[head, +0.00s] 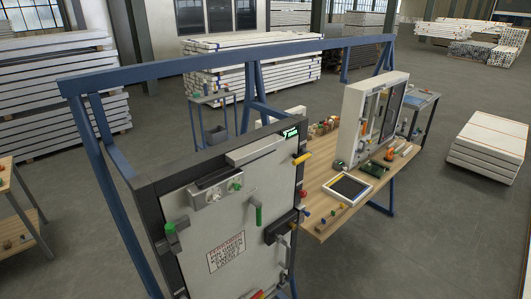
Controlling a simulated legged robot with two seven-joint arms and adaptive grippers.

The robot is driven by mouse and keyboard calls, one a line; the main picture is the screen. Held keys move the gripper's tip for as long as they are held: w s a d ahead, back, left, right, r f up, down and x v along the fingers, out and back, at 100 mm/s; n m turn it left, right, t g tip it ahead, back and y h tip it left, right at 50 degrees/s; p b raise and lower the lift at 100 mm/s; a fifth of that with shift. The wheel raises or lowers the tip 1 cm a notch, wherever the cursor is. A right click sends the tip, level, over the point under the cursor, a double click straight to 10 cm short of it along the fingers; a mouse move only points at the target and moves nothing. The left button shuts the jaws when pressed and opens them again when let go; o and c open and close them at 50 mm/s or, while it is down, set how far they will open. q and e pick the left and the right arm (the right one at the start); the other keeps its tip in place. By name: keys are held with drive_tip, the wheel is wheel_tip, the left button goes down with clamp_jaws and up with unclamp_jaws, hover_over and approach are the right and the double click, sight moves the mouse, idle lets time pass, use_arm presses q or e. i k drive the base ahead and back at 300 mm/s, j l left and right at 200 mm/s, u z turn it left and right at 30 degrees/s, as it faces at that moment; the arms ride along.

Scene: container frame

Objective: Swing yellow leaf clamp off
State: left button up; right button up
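A white door panel (215,207) in a dark frame stands upright at the front centre, held in a blue metal frame. A yellow lever-like piece (302,159), which looks like the yellow leaf clamp, sticks out to the right at the door's upper right edge. Whether it presses on the door leaf is too small to tell. A green handle (258,215) hangs on the door's middle, and a green-topped block (170,229) sits at its left edge. A dark latch block (281,227) is at the right edge. Neither of my grippers shows in the head view.
A wooden workbench (325,222) stands behind and right of the door, with a white panel unit (372,120), a tablet-like tray (347,188) and small parts. A blue overhead beam (225,64) spans the frame. The floor at right is mostly clear before a white stack (490,145).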

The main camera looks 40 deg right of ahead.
sight(308, 154)
drive_tip(key=z, duration=1.7)
